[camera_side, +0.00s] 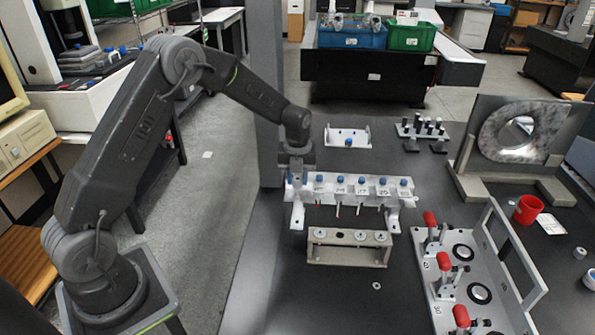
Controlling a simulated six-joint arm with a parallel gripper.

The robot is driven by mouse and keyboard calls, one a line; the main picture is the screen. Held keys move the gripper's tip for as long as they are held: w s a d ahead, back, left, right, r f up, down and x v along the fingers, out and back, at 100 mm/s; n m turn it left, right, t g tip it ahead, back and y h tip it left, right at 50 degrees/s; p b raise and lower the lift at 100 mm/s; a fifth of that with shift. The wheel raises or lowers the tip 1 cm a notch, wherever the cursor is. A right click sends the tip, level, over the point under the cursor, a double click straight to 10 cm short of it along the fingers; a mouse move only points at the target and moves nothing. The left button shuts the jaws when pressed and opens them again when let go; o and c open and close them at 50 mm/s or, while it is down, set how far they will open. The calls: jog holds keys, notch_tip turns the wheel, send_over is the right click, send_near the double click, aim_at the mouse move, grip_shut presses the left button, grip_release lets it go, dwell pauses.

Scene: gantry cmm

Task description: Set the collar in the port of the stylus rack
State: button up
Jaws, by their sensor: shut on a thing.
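The stylus rack (394,198) is a long white rail on two feet, left of the picture's middle to right of it. Several blue-topped styli stand along it, with thin stems hanging below. My gripper (297,178) points down at the rack's left end, in front of or over it. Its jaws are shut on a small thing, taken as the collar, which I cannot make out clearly. The fingers and the arm's end hide the port there, so I cannot tell whether the collar touches the rack.
A beige block (346,257) with pale rings and one dark hole stands just in front. A loose ring (376,285) lies nearby. A plate with red-handled clamps (443,261) is at right. A white tray (347,142) and a stand of dark pegs (421,131) are behind.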

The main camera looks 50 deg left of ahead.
aim_at(298, 179)
jog(key=shift+f, duration=1.45)
jog(key=shift+f, duration=0.25)
jog(key=o, duration=1)
notch_tip(298, 179, up, 14)
dwell(0.4)
